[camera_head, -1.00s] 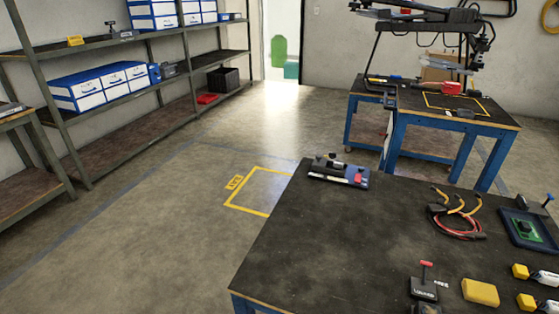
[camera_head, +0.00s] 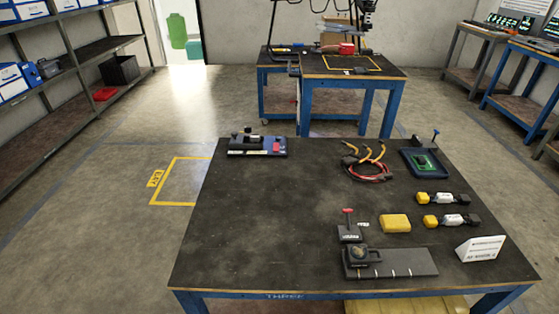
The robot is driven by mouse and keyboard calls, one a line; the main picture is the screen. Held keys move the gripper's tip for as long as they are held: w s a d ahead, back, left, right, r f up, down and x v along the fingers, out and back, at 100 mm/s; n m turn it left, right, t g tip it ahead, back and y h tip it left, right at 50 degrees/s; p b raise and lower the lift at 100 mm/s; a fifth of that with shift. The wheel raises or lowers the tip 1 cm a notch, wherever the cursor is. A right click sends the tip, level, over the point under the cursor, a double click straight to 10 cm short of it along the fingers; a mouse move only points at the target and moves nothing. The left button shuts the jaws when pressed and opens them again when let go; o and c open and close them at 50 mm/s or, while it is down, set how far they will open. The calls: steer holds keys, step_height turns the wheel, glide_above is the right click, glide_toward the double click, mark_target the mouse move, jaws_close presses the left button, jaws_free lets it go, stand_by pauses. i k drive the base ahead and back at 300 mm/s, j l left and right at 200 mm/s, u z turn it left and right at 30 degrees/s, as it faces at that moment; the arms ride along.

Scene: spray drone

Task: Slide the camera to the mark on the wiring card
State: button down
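A dark grey flat rail (camera_head: 408,263) with several white tick marks lies near the front edge of the dark workbench. A small black block with a round top (camera_head: 360,258), which looks like the camera, sits at the left end of the rail. A white tented card (camera_head: 481,248), likely the wiring card, stands to the right of the rail. Its print is too small to read. My gripper is not in view.
On the same workbench (camera_head: 250,225) are a red-topped lever stand (camera_head: 348,228), a yellow block (camera_head: 395,223), two yellow-ended cylinders (camera_head: 444,199) (camera_head: 452,221), a cable bundle (camera_head: 367,165), a circuit board tray (camera_head: 425,161) and a blue-black fixture (camera_head: 257,145). The bench's left half is mostly clear.

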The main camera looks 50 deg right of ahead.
mark_target(358, 256)
steer(key=k+j+z, duration=0.15)
steer(key=k, duration=0.65)
steer(key=z, duration=1.5)
